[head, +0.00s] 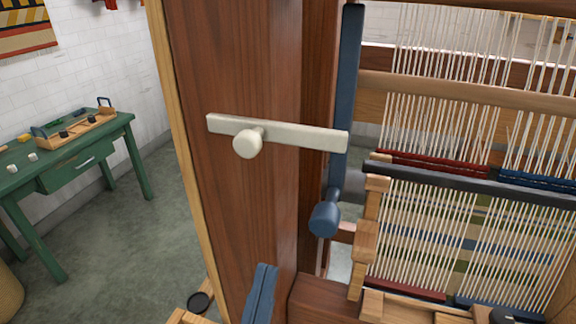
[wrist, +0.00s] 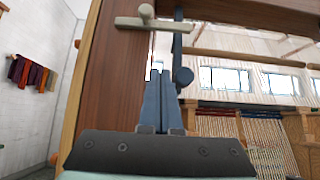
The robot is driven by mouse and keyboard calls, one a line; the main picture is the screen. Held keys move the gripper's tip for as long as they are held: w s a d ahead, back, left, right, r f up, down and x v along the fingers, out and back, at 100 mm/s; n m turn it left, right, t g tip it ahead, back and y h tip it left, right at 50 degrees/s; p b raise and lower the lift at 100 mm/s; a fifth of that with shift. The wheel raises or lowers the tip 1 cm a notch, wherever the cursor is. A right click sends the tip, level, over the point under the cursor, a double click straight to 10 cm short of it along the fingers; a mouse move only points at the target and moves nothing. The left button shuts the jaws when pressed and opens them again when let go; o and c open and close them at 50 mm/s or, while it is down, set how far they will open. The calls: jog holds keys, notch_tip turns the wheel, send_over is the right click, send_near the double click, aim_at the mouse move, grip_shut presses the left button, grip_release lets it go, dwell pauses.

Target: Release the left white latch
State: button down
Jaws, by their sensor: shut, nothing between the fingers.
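The white latch (head: 300,136) is a flat bar with a round knob (head: 248,144), mounted on a dark wooden post (head: 235,200). The bar lies nearly level, tilted slightly down to the right, and its right end crosses in front of an upright blue bar (head: 346,90). The latch also shows at the top of the wrist view (wrist: 165,24), with its knob above the bar. My gripper (head: 266,268) is below the latch, apart from it, in front of the post. In the wrist view its two blue fingers (wrist: 160,76) are together and empty, pointing up toward the latch.
A blue round-ended handle (head: 324,218) hangs just right of the post, close to my fingertips in the wrist view. The loom's white threads (head: 430,230) and beams fill the right.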

jog(key=shift+s+r, duration=0.1)
jog(key=shift+s, duration=0.1)
jog(key=p, duration=0.7)
send_near(290, 140)
jog(key=w+d+r, duration=0.1)
jog(key=w+r, duration=0.2)
jog(key=w, duration=0.2)
jog(key=shift+w+d+r, duration=0.1)
jog(key=shift+d+r, duration=0.05)
